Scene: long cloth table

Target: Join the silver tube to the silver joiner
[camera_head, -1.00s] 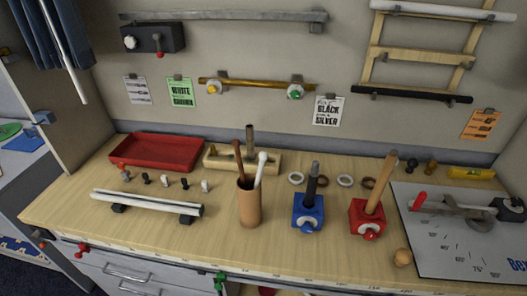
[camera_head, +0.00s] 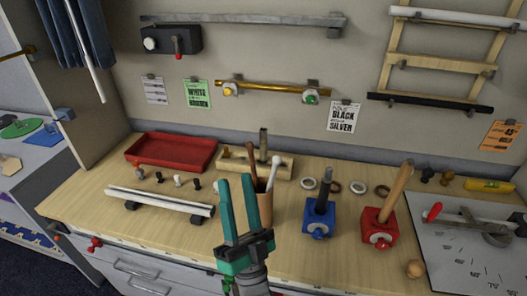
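A long pale, silver-white tube or rail (camera_head: 160,198) lies level across two black supports at the left of the table; I cannot tell whether it is one piece or a tube in a trough. Behind it stand several small black and pale fittings in a row, one pale fitting (camera_head: 179,180) among them; I cannot tell which piece is the silver joiner. My gripper (camera_head: 235,181) has teal fingers, apart and empty, pointing up in the picture. It is right of the pale tube's right end and covers part of the tan cup (camera_head: 262,209).
A red tray (camera_head: 170,152) lies at the back left, with a wooden block (camera_head: 282,165) beside it. A blue holder (camera_head: 317,220) and a red holder (camera_head: 379,228) have upright rods. Rings lie behind them. A grey board (camera_head: 470,262) fills the right. Bare wood lies before the pale tube.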

